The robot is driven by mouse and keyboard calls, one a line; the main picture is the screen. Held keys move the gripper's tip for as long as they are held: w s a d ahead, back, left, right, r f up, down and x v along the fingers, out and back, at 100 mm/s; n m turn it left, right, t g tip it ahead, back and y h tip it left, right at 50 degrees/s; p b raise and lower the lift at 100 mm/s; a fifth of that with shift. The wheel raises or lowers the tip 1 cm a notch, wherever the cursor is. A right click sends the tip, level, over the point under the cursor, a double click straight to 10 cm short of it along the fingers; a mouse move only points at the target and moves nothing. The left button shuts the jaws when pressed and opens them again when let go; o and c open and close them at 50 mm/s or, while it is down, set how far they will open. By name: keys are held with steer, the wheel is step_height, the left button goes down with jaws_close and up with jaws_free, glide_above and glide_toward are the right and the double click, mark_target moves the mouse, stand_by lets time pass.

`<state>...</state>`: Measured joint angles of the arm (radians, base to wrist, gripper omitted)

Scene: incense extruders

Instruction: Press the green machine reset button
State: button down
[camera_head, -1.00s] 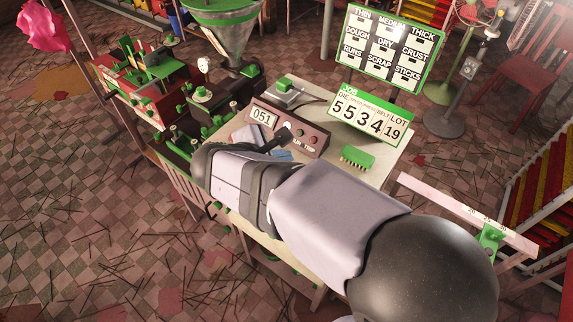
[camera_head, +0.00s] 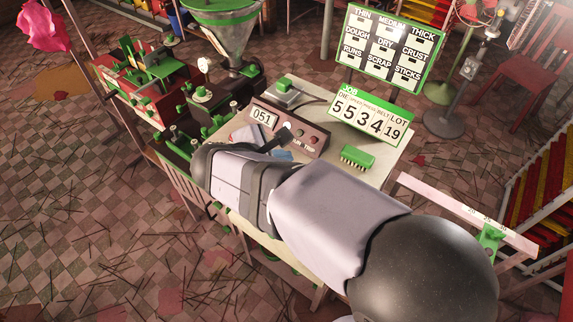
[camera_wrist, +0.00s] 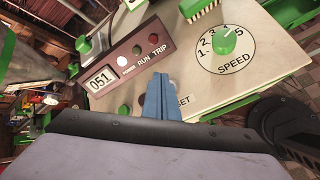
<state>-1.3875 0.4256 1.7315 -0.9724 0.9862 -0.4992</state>
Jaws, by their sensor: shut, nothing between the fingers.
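My gripper (camera_wrist: 162,78) shows its two blue fingers closed together in the wrist view, with nothing between them. They are over the pale tabletop, just below the dark red control panel (camera_wrist: 130,62). The end of a label reading "SET" (camera_wrist: 183,101) shows just right of the fingers. I cannot make out the green reset button itself; the fingers may be hiding it. In the head view, a small blue part of my gripper (camera_head: 283,155) shows below the panel (camera_head: 290,128), and my arm covers the table's near part. I cannot tell whether the fingertips touch anything.
A green SPEED knob (camera_wrist: 223,41) and a green brush (camera_wrist: 200,8) are at upper right. A number board (camera_head: 370,117) stands at the table's back.

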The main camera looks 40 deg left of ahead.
steer(key=shift+f, duration=0.1)
steer(key=shift+f+b, duration=0.3)
steer(key=shift+f, duration=0.05)
steer(key=shift+f+b, duration=0.4)
steer(key=shift+f, duration=0.15)
stand_by(0.8)
steer(key=shift+r, duration=0.15)
steer(key=shift+r+p, duration=0.8)
steer(key=shift+r, duration=0.1)
step_height(320, 180, up, 5)
steer(key=p, duration=0.4)
stand_by(0.3)
stand_by(0.5)
